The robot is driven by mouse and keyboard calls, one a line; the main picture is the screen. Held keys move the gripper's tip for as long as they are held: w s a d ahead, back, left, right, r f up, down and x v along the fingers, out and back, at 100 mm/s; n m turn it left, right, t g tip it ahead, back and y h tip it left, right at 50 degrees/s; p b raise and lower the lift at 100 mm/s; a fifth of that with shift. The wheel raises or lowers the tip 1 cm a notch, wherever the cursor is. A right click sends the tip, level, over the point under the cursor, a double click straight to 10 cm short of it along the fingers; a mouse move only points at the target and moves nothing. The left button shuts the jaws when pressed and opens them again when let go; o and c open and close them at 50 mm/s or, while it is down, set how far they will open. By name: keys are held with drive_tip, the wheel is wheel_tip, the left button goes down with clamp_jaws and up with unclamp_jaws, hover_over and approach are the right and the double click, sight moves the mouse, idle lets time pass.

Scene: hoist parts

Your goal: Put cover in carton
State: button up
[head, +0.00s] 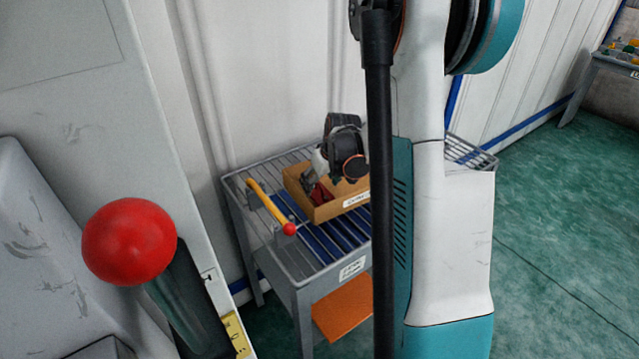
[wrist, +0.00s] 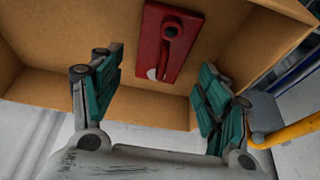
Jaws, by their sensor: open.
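The cover appears to be the red plate with a round raised boss (wrist: 172,42). In the wrist view it lies inside the brown carton (wrist: 45,88), against the cardboard and between my finger lines. In the head view the carton (head: 322,212) stands on the slatted table, and a bit of red (head: 320,193) shows inside it. My gripper (wrist: 162,85) is open over the carton, with its fingers apart on either side and clear of the red plate. In the head view my wrist and arm hide part of the carton.
The carton stands on a grey slatted table (head: 286,262). A yellow lever with a red ball end (head: 268,205) lies close left of the carton. A large red knob (head: 130,241) stands in the left foreground. Green floor (head: 560,240) is free at right.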

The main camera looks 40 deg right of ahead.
drive_tip(key=p+v, duration=0.3)
drive_tip(key=v, duration=0.7)
drive_tip(key=shift+r, duration=0.3)
drive_tip(key=shift+s+a, duration=0.1)
